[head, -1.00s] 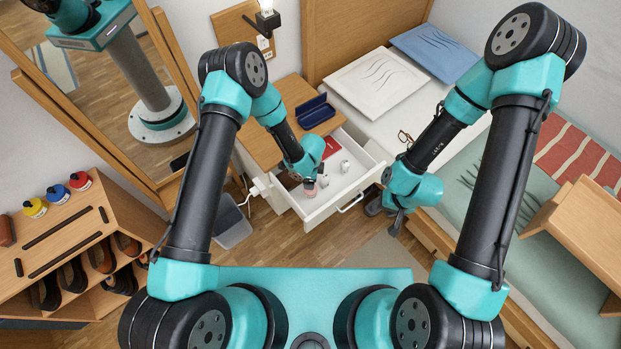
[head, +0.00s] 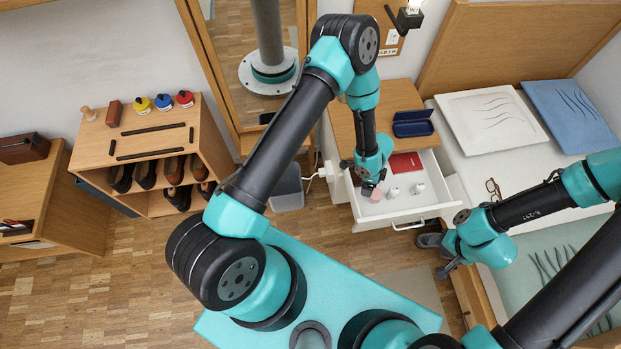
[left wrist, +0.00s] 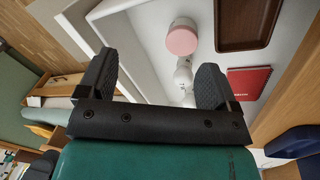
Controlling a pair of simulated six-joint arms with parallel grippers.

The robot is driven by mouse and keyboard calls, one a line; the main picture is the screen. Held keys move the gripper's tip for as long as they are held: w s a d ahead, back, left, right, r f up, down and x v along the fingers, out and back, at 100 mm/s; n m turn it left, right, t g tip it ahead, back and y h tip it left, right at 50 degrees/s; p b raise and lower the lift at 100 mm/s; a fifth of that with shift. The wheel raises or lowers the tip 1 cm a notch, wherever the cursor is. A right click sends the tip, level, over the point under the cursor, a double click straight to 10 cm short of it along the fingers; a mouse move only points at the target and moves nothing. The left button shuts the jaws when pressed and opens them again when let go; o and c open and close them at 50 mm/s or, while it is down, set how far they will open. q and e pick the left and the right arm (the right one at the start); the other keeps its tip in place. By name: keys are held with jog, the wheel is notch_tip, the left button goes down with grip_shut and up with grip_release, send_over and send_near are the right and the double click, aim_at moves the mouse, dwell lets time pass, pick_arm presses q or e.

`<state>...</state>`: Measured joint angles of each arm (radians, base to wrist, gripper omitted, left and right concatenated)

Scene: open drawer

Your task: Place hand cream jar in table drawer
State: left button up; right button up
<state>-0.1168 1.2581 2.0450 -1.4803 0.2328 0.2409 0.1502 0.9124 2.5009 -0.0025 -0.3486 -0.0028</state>
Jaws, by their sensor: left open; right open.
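The hand cream jar, white with a pink lid, lies in the open white table drawer (head: 425,204). The jar (head: 376,196) shows close to my left gripper in the head view, and clearly in the left wrist view (left wrist: 182,38). My left gripper (head: 368,187) is over the left part of the drawer. My right gripper (head: 437,256) is open and empty, in front of the drawer's right side.
The drawer also holds a red booklet (head: 405,163), small white items (head: 393,192) and a brown tray (left wrist: 245,22). A blue case (head: 413,123) lies open on the tabletop (head: 400,96). A bed with glasses (head: 493,188) is right; a grey bin (head: 288,187) stands left of the drawer.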

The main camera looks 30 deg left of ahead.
pick_arm(q)
jog(key=s+a+r+n+t+h, duration=0.1)
jog(key=s+a+r+n, duration=0.4)
jog(key=s+a+n, duration=0.2)
jog(key=s+a+r+n+t+h, duration=0.1)
jog(key=s+a+r+n, duration=0.4)
jog(key=a+n, duration=0.5)
jog(key=shift+s+a+r+n+h, duration=0.15)
jog(key=shift+s+a+n+h, duration=0.25)
jog(key=shift+s, duration=0.85)
jog(key=shift+d, duration=0.1)
pick_arm(e)
jog(key=shift+c, duration=0.3)
